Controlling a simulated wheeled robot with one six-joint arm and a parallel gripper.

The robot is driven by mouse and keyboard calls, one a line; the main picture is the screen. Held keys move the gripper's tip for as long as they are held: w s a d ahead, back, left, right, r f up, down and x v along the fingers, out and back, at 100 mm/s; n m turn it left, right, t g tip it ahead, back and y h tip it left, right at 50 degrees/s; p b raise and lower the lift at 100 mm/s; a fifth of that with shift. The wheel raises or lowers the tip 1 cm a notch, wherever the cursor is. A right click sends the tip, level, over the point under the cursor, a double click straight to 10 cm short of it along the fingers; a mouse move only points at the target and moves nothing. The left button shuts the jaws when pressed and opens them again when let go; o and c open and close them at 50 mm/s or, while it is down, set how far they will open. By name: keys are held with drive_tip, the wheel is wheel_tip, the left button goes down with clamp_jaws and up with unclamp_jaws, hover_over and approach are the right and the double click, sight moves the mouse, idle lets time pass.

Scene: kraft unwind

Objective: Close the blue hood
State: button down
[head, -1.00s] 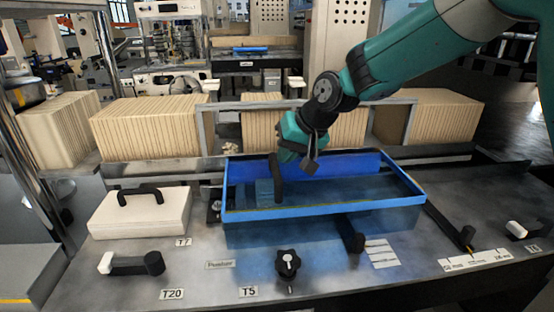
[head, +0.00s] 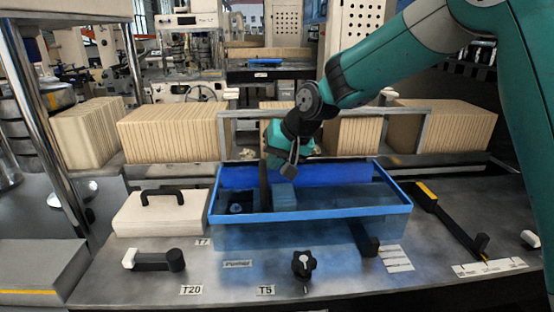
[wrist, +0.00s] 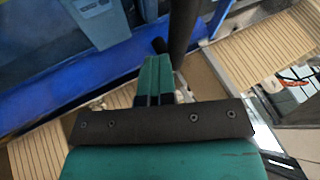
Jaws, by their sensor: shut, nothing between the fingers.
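The blue hood (head: 330,213) is a see-through blue box with a bright blue rim, on the grey machine table. Its back side is a solid darker blue panel. A dark upright bar (head: 264,185), which looks like its handle, stands at the hood's left part. My gripper (head: 287,172) is shut and empty, just right of the bar and over the hood's back left part. In the wrist view the shut teal fingers (wrist: 155,68) point toward the dark bar (wrist: 181,30), with blue panel (wrist: 55,90) to the left. I cannot tell whether fingers and bar touch.
A white box with a black handle (head: 160,212) stands left of the hood. A black knob (head: 304,263) and black levers (head: 155,260) are along the front. A metal post (head: 60,150) stands at left.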

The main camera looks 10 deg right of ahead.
sight(295, 182)
drive_tip(key=shift+r, duration=0.1)
drive_tip(key=d, duration=0.1)
drive_tip(key=d+r, duration=0.1)
drive_tip(key=d, duration=0.1)
drive_tip(key=s+d, duration=0.1)
drive_tip(key=shift+s+d+r, duration=0.1)
drive_tip(key=shift+d+r, duration=0.25)
drive_tip(key=shift+r, duration=0.05)
drive_tip(key=b+v, duration=0.2)
drive_tip(key=v, duration=0.6)
drive_tip(key=s+a+f+n+g, duration=0.1)
drive_tip(key=s+a+f+n, duration=0.1)
drive_tip(key=s, duration=0.7)
drive_tip(key=s+a+f+n+g, duration=0.2)
drive_tip(key=s+f+n, duration=0.1)
drive_tip(key=s, duration=0.7)
drive_tip(key=s+a+f+n+g, duration=0.1)
drive_tip(key=s+f+n+g, duration=0.1)
drive_tip(key=s, duration=0.8)
drive_tip(key=shift+a+f+n, duration=0.4)
drive_tip(key=shift+f, duration=0.1)
